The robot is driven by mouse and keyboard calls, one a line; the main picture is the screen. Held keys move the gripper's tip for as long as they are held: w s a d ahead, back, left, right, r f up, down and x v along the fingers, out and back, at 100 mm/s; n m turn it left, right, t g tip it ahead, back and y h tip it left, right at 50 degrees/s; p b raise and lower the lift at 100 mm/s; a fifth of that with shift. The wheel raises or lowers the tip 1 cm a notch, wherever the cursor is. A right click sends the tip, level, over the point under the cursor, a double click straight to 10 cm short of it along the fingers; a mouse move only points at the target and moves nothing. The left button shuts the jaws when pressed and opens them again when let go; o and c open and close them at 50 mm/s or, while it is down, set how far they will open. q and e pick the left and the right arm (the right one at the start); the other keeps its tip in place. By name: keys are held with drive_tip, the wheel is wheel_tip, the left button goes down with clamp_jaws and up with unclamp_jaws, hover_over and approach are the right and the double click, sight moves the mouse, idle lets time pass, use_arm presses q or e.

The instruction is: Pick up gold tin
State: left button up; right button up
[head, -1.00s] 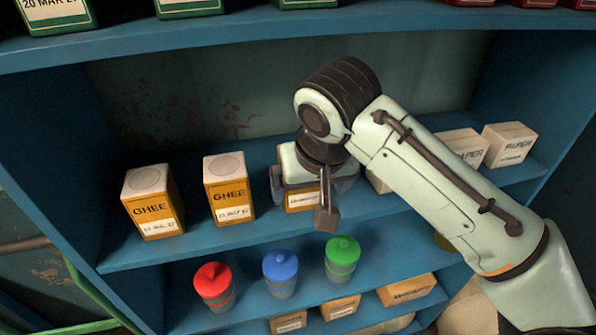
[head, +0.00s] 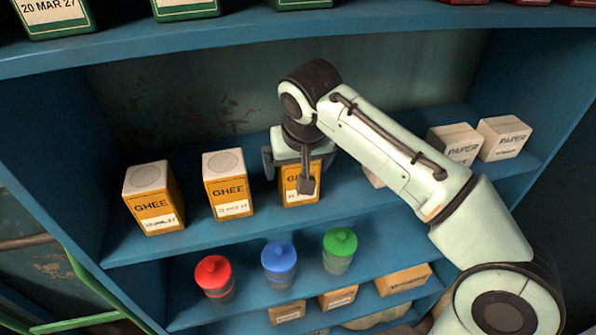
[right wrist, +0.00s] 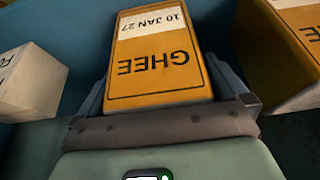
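Three gold tins marked GHEE stand in a row on the middle shelf in the head view: one at left (head: 153,200), one in the middle (head: 228,187) and one at right (head: 300,187). My right gripper (head: 299,167) is at the right tin and partly hides it. In the right wrist view this tin (right wrist: 155,72), dated 10 JAN 27, lies between the two fingers of my right gripper (right wrist: 160,75). The fingers are open, with a small gap visible beside the tin. My left gripper is not in view.
White PAPER boxes (head: 503,138) stand right of my arm on the blue shelf (head: 240,232). Red (head: 214,277), blue (head: 279,264) and green (head: 340,248) lidded jars stand on the shelf below. Another gold tin (right wrist: 285,50) is close beside the gripper in the wrist view.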

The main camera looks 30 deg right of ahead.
drive_tip(key=shift+w, duration=0.25)
drive_tip(key=c, duration=1)
drive_tip(key=shift+s, duration=0.1)
drive_tip(key=c, duration=0.3)
drive_tip(key=shift+r, duration=0.15)
